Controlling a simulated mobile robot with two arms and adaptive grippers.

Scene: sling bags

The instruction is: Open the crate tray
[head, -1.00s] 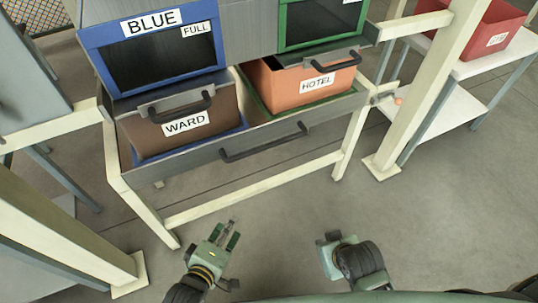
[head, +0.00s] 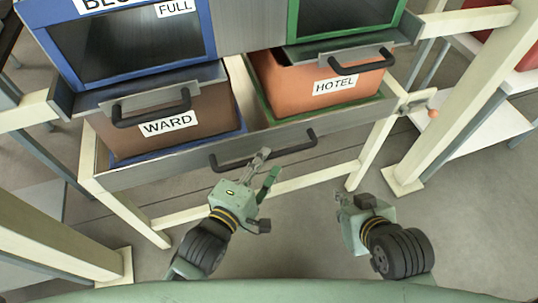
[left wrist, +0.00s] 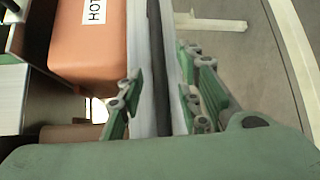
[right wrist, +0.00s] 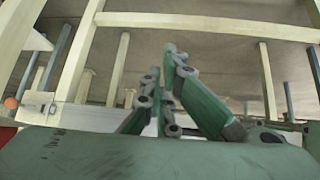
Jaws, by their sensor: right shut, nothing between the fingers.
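The crate tray (head: 350,125) is a wide grey tray with a dark bar handle (head: 262,153) on its front. It bears a brown crate marked WARD (head: 190,107) and an orange crate marked HOTEL (head: 310,84). My right gripper (head: 343,202) is shut and empty, low to the right of the handle. Its closed fingers show in the right wrist view (right wrist: 167,90).
Blue-framed (head: 130,45) and green-framed (head: 348,20) bins stand above the tray. A latch with an orange knob (head: 433,114) is at the tray's right end. Cream posts (head: 455,100) stand at right and lower left. The floor ahead (head: 300,240) is clear.

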